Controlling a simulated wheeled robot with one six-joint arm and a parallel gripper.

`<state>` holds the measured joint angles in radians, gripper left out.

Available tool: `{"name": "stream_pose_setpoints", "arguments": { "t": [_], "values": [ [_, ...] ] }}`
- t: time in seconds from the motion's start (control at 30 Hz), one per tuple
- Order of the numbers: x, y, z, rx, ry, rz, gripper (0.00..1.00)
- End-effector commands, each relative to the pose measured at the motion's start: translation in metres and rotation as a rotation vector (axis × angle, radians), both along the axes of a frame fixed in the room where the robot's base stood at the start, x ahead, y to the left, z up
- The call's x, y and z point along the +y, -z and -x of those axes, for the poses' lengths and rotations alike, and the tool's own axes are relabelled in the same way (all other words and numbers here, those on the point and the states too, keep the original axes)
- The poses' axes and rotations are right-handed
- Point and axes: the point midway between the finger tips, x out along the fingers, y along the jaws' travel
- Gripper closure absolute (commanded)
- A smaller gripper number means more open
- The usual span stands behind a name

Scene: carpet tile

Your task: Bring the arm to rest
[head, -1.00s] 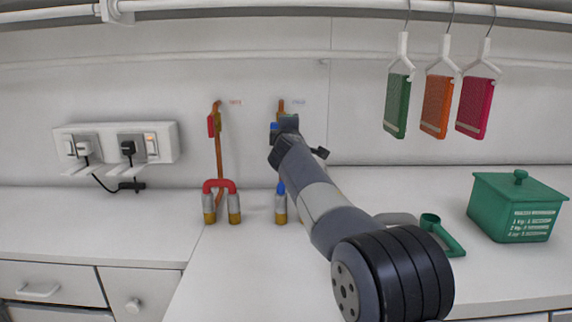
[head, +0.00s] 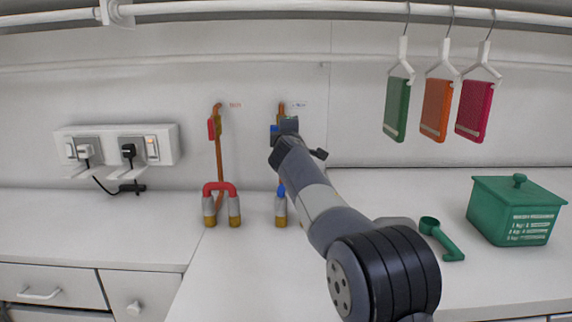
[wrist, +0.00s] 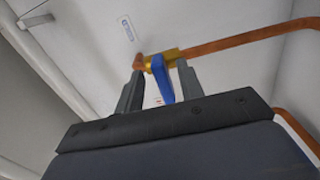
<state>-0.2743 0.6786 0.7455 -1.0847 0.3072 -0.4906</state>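My gripper (wrist: 160,88) is at the back wall in front of a pipe valve. In the wrist view its two grey fingers stand apart, with a blue valve lever (wrist: 163,82) between them and gaps showing on both sides. The lever hangs from a brass valve body (wrist: 162,58) on a copper pipe (wrist: 235,38). In the head view my arm (head: 318,205) reaches from the lower right up to the wall and hides most of this valve; a bit of blue (head: 274,130) shows beside the gripper.
A red-handled valve (head: 211,128) and hose fittings (head: 221,205) stand left of my arm. A green scoop (head: 440,238) and a green lidded box (head: 515,212) are on the counter at right. Three coloured boards hang from the rail (head: 300,10). The left counter (head: 90,225) is clear.

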Motion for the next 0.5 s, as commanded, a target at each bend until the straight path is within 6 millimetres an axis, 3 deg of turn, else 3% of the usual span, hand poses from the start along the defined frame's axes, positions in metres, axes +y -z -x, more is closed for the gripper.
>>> {"name": "stream_pose_setpoints", "arguments": {
  "t": [0.23, 0.5],
  "values": [
    [0.0, -0.003, -0.032, 0.001, 0.001, 0.0, 0.64],
    [0.001, -0.01, -0.03, -0.001, -0.001, 0.322, 0.64]
  ]
}}
